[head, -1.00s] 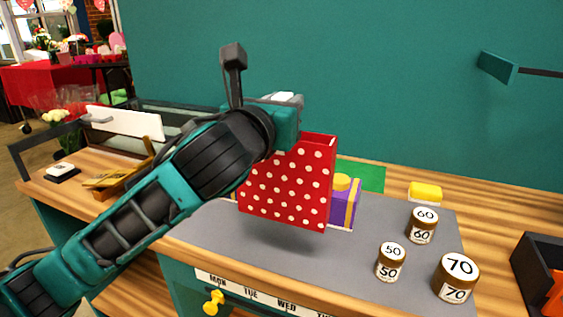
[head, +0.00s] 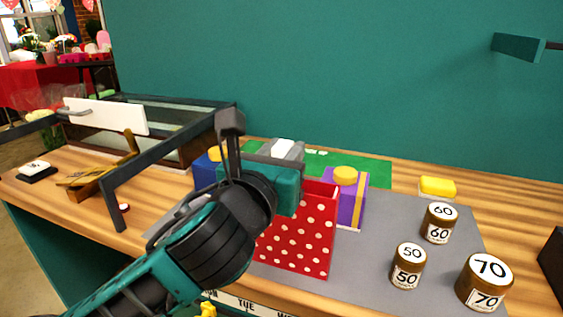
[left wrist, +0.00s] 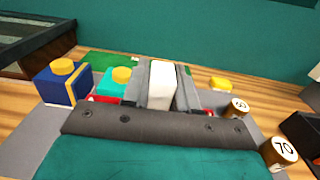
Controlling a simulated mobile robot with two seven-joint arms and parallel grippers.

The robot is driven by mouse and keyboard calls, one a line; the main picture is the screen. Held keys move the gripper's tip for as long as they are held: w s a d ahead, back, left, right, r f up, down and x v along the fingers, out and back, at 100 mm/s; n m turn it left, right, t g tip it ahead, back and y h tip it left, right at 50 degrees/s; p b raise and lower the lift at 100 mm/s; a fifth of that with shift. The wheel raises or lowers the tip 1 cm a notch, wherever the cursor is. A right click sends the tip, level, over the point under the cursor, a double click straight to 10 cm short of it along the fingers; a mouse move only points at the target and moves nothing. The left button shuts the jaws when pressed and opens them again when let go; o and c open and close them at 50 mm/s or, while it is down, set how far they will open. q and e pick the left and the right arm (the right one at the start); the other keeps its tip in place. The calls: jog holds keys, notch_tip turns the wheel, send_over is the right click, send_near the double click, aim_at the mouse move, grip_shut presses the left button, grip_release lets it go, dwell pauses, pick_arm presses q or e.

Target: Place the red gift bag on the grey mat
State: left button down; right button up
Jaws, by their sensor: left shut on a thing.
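The red gift bag with white dots (head: 300,243) stands upright at the front of the grey mat (head: 375,291) in the head view. Its base looks at or just above the mat; I cannot tell if it touches. My left gripper (head: 283,152) is over the bag's top and shut on it. In the left wrist view the gripper (left wrist: 162,85) hides most of the bag, and only slivers of red show. My right gripper is not in view.
A purple gift box (head: 345,198) is right behind the bag, and a blue one (head: 207,168) is behind my left gripper. Weights marked 50 (head: 408,266), 60 (head: 439,222) and 70 (head: 484,282) stand to the right. A yellow block (head: 437,187) lies behind them.

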pick_arm(q)
jog(key=shift+s+r, duration=0.15)
jog(key=c, duration=0.9)
grip_release()
jog(key=shift+f, duration=0.2)
